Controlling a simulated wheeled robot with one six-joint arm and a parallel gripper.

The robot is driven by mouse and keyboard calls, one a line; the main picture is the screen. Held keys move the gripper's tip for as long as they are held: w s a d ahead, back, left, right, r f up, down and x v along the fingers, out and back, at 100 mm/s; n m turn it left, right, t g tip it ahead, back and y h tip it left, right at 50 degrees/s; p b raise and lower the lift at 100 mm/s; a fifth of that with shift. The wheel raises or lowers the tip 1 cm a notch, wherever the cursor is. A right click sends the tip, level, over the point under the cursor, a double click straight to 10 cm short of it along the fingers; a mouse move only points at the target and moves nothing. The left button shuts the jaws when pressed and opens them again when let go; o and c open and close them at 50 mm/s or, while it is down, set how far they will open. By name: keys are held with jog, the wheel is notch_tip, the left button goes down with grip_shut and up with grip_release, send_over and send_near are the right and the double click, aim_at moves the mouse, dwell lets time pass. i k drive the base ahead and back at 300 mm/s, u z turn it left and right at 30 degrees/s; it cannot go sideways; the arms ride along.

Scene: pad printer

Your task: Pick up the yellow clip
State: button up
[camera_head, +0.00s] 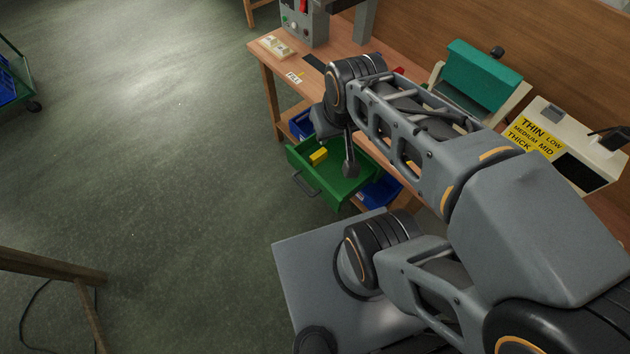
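The yellow clip (318,156) is a small yellow block lying inside the open green drawer (327,186), near its left back part. My gripper (349,168) points down over the right part of the drawer, to the right of the clip and apart from it in the picture. Its fingertips look dark and narrow, and only one finger shape shows clearly. I cannot tell whether it is open or shut. Nothing is visibly held. My arm hides part of the drawer's back and right side.
A wooden workbench (276,60) stands above the drawer, with a grey machine (306,22), a teal-covered device (484,72) and a box with a yellow label (537,134). Blue bins (381,192) flank the drawer. Open floor (170,150) lies to the left.

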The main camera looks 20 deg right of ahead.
aim_at(320, 156)
jog(key=u, duration=1.25)
jog(key=i, duration=2.25)
jog(key=z, duration=3.75)
